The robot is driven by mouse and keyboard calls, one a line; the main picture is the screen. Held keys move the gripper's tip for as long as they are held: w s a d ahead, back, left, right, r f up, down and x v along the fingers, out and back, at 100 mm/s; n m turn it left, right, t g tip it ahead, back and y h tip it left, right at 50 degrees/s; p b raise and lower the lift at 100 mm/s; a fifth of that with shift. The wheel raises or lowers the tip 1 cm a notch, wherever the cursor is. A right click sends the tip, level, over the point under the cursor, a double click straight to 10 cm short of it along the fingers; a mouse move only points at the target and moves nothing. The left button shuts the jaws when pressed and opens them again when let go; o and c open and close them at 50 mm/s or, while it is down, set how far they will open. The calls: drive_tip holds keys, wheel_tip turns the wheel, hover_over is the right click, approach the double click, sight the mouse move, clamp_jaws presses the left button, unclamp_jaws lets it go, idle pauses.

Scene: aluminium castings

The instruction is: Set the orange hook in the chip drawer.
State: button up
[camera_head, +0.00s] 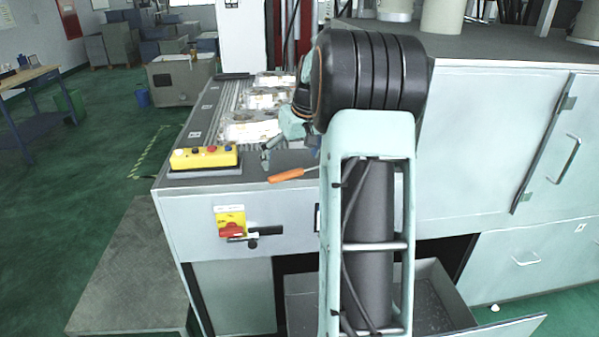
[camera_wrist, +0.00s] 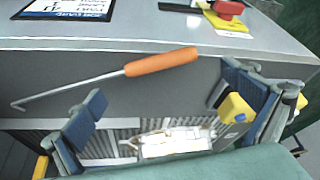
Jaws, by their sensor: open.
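The orange hook (camera_head: 287,175) lies on the grey machine top near its front edge. In the wrist view its orange handle (camera_wrist: 162,61) is at upper middle, and its thin metal shaft runs left to a bent tip. My gripper (camera_head: 288,153) is just behind the hook in the head view, partly hidden by my arm. In the wrist view my gripper (camera_wrist: 162,90) has its two blue-padded fingers wide apart, with nothing between them, and the hook shows just beyond the fingertips. The chip drawer (camera_head: 437,297) is pulled open low in the machine front; my arm hides its middle.
A yellow button box (camera_head: 204,157) stands left of the hook. A red-and-yellow switch (camera_head: 231,224) sticks out of the front panel. Pale castings (camera_head: 252,130) lie on the ribbed bed behind. A tall cabinet (camera_head: 490,130) stands at right.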

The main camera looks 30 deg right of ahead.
sight(287, 173)
drive_tip(key=p+x, duration=0.1)
drive_tip(key=x, duration=0.4)
drive_tip(key=shift+s, duration=0.1)
drive_tip(key=c, duration=1.4)
